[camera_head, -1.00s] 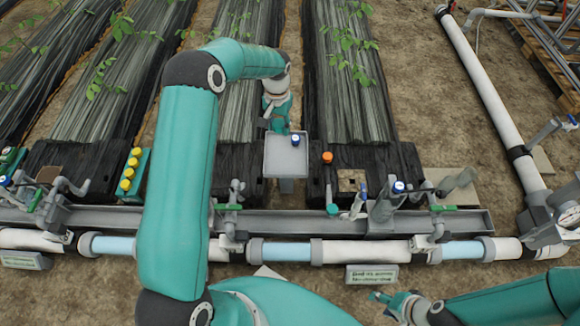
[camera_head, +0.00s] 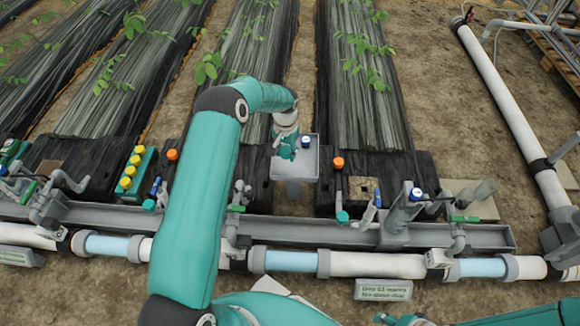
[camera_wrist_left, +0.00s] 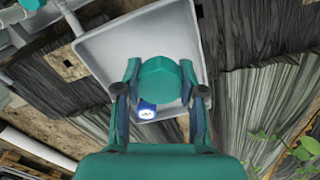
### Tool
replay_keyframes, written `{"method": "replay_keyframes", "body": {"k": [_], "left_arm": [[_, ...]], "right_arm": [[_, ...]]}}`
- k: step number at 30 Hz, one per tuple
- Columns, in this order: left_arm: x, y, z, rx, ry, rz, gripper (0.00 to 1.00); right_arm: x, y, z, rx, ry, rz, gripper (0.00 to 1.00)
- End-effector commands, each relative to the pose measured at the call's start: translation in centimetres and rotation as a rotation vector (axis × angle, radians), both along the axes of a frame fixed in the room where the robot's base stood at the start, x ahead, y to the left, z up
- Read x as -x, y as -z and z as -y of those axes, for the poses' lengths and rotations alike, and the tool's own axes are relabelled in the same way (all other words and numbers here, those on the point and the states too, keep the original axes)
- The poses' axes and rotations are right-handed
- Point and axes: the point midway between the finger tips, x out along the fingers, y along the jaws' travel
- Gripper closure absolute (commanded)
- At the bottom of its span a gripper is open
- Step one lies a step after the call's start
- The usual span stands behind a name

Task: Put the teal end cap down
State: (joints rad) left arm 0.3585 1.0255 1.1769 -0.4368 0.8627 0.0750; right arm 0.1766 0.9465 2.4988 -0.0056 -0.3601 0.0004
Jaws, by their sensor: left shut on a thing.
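My left gripper (camera_head: 287,152) is over the left part of a grey square tray (camera_head: 303,172) in the head view. In the left wrist view the gripper (camera_wrist_left: 159,70) is shut on the teal end cap (camera_wrist_left: 160,82), a faceted teal piece between its two fingers. The grey tray (camera_wrist_left: 105,47) lies behind the cap; I cannot tell whether the cap touches it. In the head view the cap is not clearly told apart from the teal gripper. My right gripper (camera_head: 402,320) is at the bottom edge, cut off by the frame.
A blue-and-white cap (camera_wrist_left: 146,110) sits on the tray close to the held cap; it also shows in the head view (camera_head: 305,141). An orange-topped post (camera_head: 338,162) stands right of the tray. A rack of yellow caps (camera_head: 131,172) is to the left. Pipes and valves run in front.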

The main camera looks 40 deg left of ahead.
Motion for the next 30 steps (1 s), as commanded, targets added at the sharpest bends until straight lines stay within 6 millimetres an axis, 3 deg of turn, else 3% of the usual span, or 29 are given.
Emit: {"method": "replay_keyframes", "body": {"k": [8,15,30], "left_arm": [[-0.1,2.2,0.0,0.000,0.000,0.001,0.94],[-0.1,5.5,0.1,0.000,0.000,0.001,0.94],[-0.1,6.3,0.1,0.000,0.002,0.002,0.94]], "right_arm": [[0.0,0.7,0.0,0.000,0.000,0.000,0.52],[0.0,1.8,0.0,0.000,0.000,0.000,0.52],[0.0,2.4,0.0,0.000,0.000,0.000,0.52]]}}
